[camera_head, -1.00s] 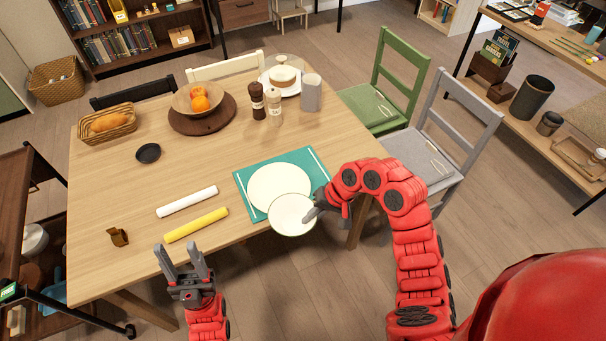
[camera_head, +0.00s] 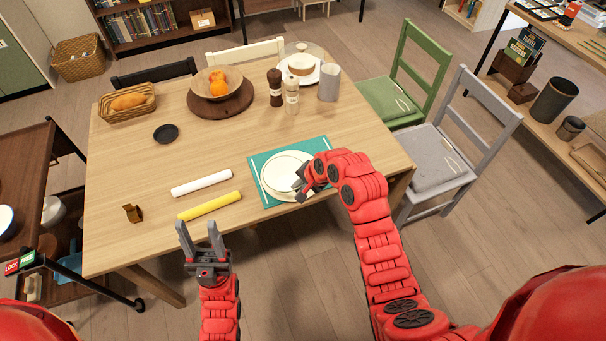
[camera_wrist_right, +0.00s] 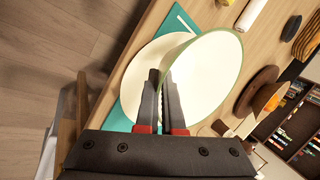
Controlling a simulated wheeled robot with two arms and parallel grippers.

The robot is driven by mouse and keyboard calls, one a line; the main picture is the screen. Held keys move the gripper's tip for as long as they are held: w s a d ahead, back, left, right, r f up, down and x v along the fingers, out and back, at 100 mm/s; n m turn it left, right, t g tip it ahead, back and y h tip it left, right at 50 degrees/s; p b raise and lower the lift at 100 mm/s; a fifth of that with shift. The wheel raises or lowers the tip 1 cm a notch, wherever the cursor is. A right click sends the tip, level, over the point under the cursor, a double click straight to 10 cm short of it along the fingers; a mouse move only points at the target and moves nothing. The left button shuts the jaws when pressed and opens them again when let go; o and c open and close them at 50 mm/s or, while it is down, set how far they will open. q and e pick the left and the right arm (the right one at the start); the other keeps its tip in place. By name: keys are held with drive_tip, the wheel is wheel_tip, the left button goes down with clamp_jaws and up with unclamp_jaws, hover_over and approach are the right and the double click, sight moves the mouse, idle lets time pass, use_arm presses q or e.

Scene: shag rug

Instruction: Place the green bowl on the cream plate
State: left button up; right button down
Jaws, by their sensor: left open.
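The green bowl (camera_head: 285,168), pale inside with a thin green rim, is over the cream plate (camera_head: 275,196) in the head view and hides most of it. My right gripper (camera_head: 303,184) is shut on the bowl's near right rim. In the right wrist view the right gripper's fingers (camera_wrist_right: 162,88) pinch the rim of the bowl (camera_wrist_right: 212,72), with part of the plate (camera_wrist_right: 138,78) visible behind. I cannot tell whether the bowl touches the plate. My left gripper (camera_head: 199,236) is open and empty, off the table's front edge.
The plate lies on a teal placemat (camera_head: 316,146) at the table's front right. A white roll (camera_head: 201,183) and a yellow roll (camera_head: 209,206) lie to its left. A pepper mill (camera_head: 275,88), a salt mill (camera_head: 292,95) and a grey cup (camera_head: 329,83) stand behind.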

drive_tip(key=w, duration=0.1)
drive_tip(key=w+d, duration=0.1)
drive_tip(key=w, duration=0.1)
drive_tip(key=w+p, duration=0.1)
drive_tip(key=w, duration=0.1)
drive_tip(key=shift+w+d+f, duration=0.15)
drive_tip(key=shift+w+d, duration=0.1)
drive_tip(key=shift+d, duration=0.15)
drive_tip(key=shift+f+p, duration=0.65)
drive_tip(key=shift+f, duration=1.25)
drive_tip(key=c, duration=1.3)
unclamp_jaws()
